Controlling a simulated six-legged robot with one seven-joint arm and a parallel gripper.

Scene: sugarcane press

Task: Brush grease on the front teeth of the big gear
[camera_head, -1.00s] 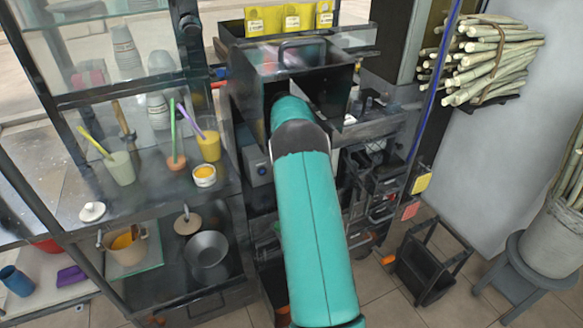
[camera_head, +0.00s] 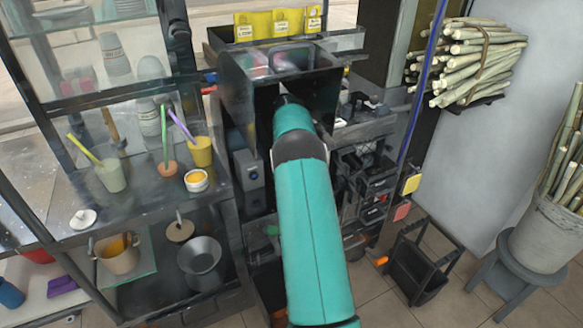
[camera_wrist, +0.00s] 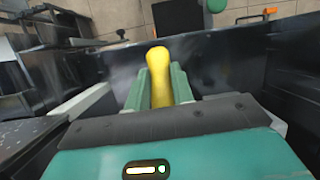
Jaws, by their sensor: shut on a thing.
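My gripper (camera_wrist: 158,88) shows in the wrist view with two green fingers. They are shut on a yellow handle (camera_wrist: 159,62), which stands out past the fingertips. I take it for the grease brush; its bristles are not visible. In the head view my teal arm reaches into the dark open housing of the press (camera_head: 240,95), and the gripper is hidden inside it. The dark housing wall (camera_wrist: 225,62) spans the wrist view on both sides of the fingers. I cannot make out the big gear or its teeth in either view, nor any contact with them.
Shelves with cups stand left of the press, including a yellow cup (camera_head: 201,152) and a small orange-filled bowl (camera_head: 196,180). Bundled cane (camera_head: 475,62) hangs at right. A black cart (camera_head: 424,262) stands on the floor.

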